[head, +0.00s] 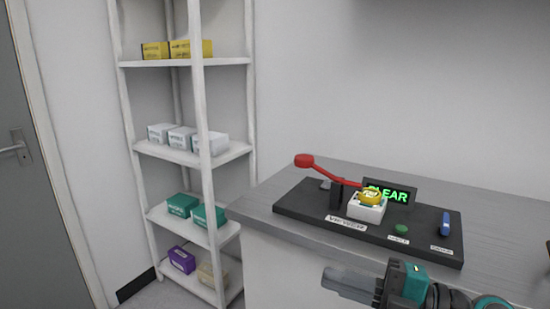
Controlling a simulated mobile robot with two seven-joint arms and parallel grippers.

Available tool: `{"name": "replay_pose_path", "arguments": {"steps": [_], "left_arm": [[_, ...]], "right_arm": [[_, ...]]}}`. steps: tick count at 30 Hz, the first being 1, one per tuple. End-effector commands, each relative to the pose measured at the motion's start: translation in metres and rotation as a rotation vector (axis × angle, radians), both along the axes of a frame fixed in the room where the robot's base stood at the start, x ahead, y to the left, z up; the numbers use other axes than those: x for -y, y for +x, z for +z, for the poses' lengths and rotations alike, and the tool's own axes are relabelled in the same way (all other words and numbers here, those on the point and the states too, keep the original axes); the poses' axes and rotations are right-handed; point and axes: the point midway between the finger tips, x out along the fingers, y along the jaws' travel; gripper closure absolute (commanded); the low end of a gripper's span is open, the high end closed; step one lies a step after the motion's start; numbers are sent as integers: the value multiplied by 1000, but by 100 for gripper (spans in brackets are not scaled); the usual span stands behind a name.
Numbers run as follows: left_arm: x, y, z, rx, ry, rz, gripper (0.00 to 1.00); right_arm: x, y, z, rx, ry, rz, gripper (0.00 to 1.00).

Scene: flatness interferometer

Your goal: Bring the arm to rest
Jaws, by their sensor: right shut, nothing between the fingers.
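My right gripper (330,279) is at the bottom of the head view, in front of the bench and pointing left. Its fingers are shut with nothing between them. It is apart from the black instrument board (300,207) on the bench. On the board, a red arm (333,172) with a round red end at upper left slopes down to the right past a dark post (341,194). Its lower right end is by a yellow piece (369,194) on a white block (366,210); I cannot tell whether they touch. My left gripper is not in view.
A display (397,193) glows green with "CLEAR", partly covered. A green button (401,229) and a blue piece (445,223) are on the board's right. A white shelf (205,135) with small boxes stands left of the grey bench top (256,211). A door (20,190) is far left.

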Motion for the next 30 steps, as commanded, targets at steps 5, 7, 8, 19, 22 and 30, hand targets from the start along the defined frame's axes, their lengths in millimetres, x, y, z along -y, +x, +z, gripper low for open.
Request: {"name": "replay_pose_path", "arguments": {"steps": [5,7,8,19,22,30], "left_arm": [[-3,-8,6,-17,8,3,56],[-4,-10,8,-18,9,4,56],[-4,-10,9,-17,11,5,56],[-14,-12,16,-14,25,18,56],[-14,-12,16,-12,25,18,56],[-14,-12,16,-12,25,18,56]], "right_arm": [[28,16,-26,-254,424,-331,100],[47,18,-58,-391,528,-499,100],[55,16,-76,-458,562,-574,100],[84,-89,-256,-1169,605,-1114,100],[82,-104,-269,-1236,594,-1142,100],[81,-107,-272,-1251,593,-1147,100]]}}
